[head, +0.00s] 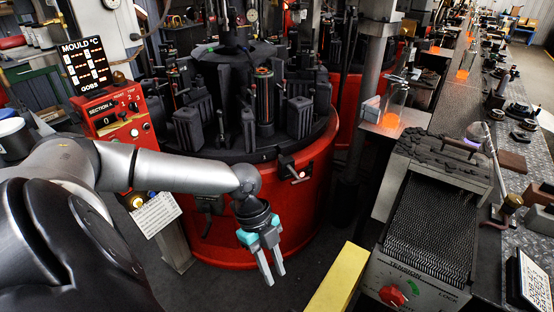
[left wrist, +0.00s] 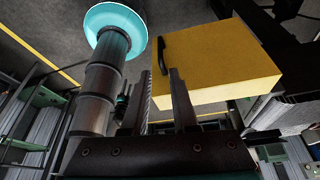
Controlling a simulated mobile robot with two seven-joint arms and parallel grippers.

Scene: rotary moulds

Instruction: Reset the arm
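My left arm reaches in from the left in the head view. Its gripper (head: 272,270) hangs pointing down in front of the red rotary mould machine (head: 312,170). The two grey fingers stand a little apart with nothing between them. The left wrist view shows the same gripper (left wrist: 162,88) with a clear gap between its dark fingers. It is empty and touches nothing that I can see. My right arm and gripper are in neither view.
A red control box (head: 118,125) stands left of the machine, close behind my left arm. A conveyor unit with a tension knob (head: 392,295) is at the right. A yellow block (head: 340,280) is near the bottom; a yellow box (left wrist: 220,60) shows in the wrist view.

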